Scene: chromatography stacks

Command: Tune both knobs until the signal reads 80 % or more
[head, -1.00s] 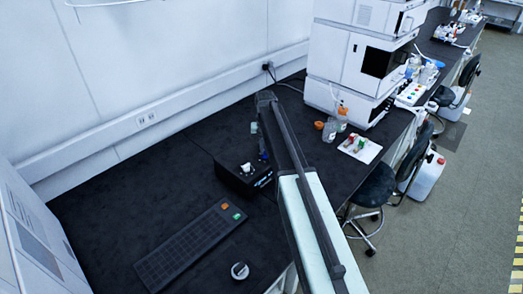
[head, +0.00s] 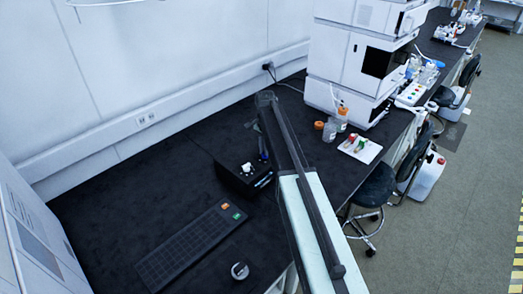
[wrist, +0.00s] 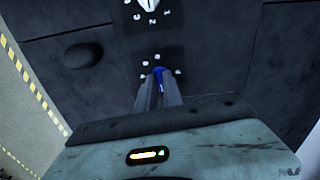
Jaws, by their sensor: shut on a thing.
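A black box (head: 238,182) stands on the dark bench and carries a white knob (head: 247,167) and a blue knob (wrist: 158,71). In the wrist view the white knob (wrist: 148,5) is cut off by the top edge, with white marks around it. My gripper (wrist: 159,80) is shut on the blue knob, one dark finger on each side. White dots ring the blue knob; the fingers hide most of it. In the head view my arm reaches in from the lower right. White marks show on the box's front, too small to read as a signal value.
A small round black-and-white item (head: 239,271) is near the bench edge. Jars (head: 330,131) and a white tray (head: 360,148) stand to the right. The bench left of the box is clear.

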